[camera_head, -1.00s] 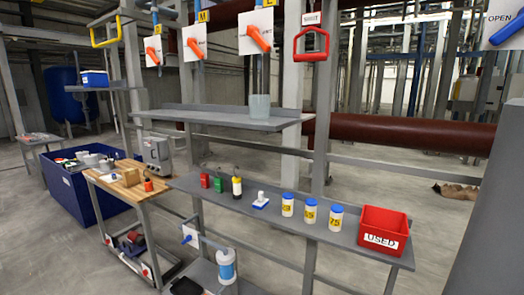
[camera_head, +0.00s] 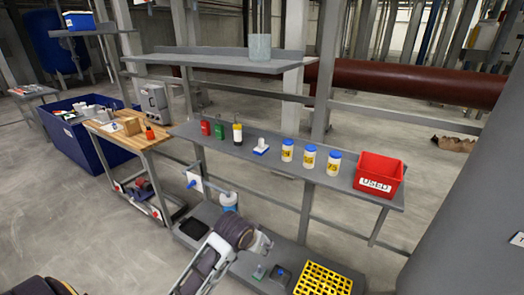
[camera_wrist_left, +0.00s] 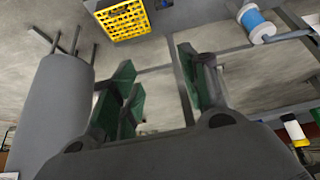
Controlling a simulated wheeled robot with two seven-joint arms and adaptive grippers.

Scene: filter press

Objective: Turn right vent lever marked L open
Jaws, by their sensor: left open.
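I cannot make out a lever marked L in either view now. In the head view a blue-handled lever on a white plate (camera_head: 193,182) sits low at centre left, beside a blue-and-white canister (camera_head: 229,201); any letter on the plate is unreadable. The canister also shows in the left wrist view (camera_wrist_left: 257,20). My left arm reaches in at the lower centre of the head view, its gripper small and unclear there. In the left wrist view my left gripper (camera_wrist_left: 160,88) is open and empty, its green-padded fingers apart. My right gripper is not in view.
A yellow crate (camera_head: 324,281) stands at the bottom, right of my left arm. Above it a grey shelf (camera_head: 225,146) holds bottles, white jars and a red bin (camera_head: 379,176). A large grey column fills the right side; a white tag (camera_head: 517,240) there is cut off.

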